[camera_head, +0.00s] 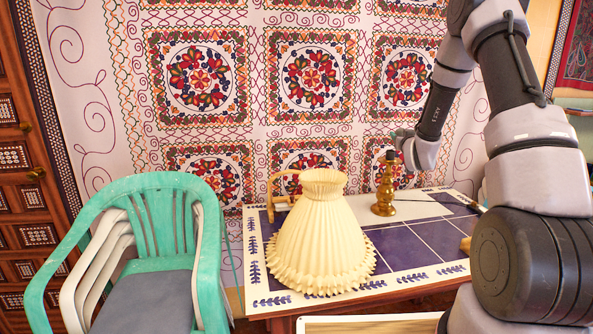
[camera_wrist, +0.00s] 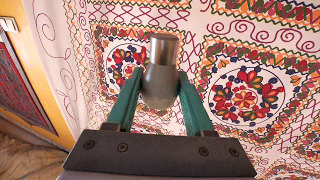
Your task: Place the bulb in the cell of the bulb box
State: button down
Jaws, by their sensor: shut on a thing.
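In the wrist view my gripper (camera_wrist: 160,84) has its two green fingers shut on a dark grey bulb (camera_wrist: 160,70). The bulb's metallic cap points up and away from the gripper in that view. In the head view my gripper (camera_head: 401,138) shows only as a bit of green beside the wrist, near the top of a brass lamp base (camera_head: 384,195) with a dark socket. The bulb cannot be made out there. A box with a light wooden rim (camera_head: 370,322) is cut off at the bottom edge of the head view; its cells are not visible, so I cannot tell if it is the bulb box.
A blue-tiled table (camera_head: 410,250) carries the lamp base and a large pleated cream lampshade (camera_head: 321,240). A small wooden object (camera_head: 283,190) stands behind the shade. Stacked green and white chairs (camera_head: 150,195) stand at the left. Patterned fabric (camera_head: 250,20) hangs behind the table.

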jog(key=s+a+f+y, duration=0.1)
jog(key=s+a+f, duration=0.3)
jog(key=f, duration=0.4)
jog(key=s+a+f+n, duration=0.1)
jog(key=s+a+f, duration=0.3)
jog(key=s+f, duration=0.3)
jog(key=shift+s+a+f+y, duration=0.15)
jog(key=shift+s+f+y, duration=0.2)
jog(key=shift+f, duration=0.2)
